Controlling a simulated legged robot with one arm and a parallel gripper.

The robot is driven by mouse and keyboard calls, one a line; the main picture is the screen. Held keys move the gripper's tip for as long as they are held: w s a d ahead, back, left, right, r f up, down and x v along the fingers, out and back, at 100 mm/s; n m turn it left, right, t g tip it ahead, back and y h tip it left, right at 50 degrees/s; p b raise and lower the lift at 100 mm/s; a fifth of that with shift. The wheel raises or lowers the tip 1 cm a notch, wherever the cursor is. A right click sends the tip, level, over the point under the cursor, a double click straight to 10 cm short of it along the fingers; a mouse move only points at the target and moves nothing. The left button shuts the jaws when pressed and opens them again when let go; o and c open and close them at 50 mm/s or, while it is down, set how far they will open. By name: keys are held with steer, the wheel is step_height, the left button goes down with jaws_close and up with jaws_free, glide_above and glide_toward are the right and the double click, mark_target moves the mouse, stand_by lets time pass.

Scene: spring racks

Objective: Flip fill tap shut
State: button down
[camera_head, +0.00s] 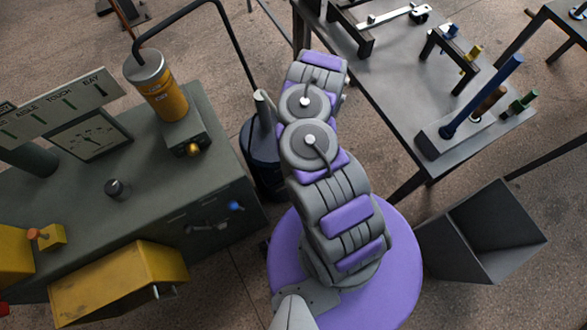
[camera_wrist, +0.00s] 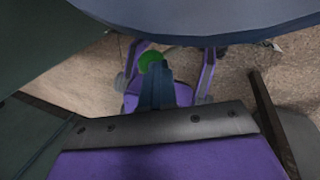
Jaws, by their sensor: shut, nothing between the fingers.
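I cannot tell for sure which part is the fill tap. In the head view, a brass knob (camera_head: 193,149) sits on the block below the yellow cylinder (camera_head: 165,98), and a blue knob (camera_head: 235,206) sticks out from the bench's side. My gripper (camera_wrist: 155,75) shows in the wrist view as dark fingers, shut and empty. A round green knob (camera_wrist: 150,62) appears right by the fingertips; I cannot tell whether they touch. A dark blue drum (camera_wrist: 210,20) fills the top of that view. In the head view my arm hides the gripper.
The drum (camera_head: 258,165) stands between the green bench (camera_head: 140,190) and my arm. A black pipe (camera_head: 222,22) arches from the cylinder towards it. A grey table (camera_head: 400,90) with tools and an open dark bin (camera_head: 485,235) are at right.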

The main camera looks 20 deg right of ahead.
steer(key=shift+s+a, duration=0.15)
steer(key=shift+a, duration=0.45)
steer(key=shift+r, duration=0.45)
steer(key=d+p+v, duration=0.1)
steer(key=p+v, duration=0.5)
steer(key=v, duration=1.1)
steer(key=shift+d+f+p, duration=0.35)
steer(key=shift+d+p, duration=0.05)
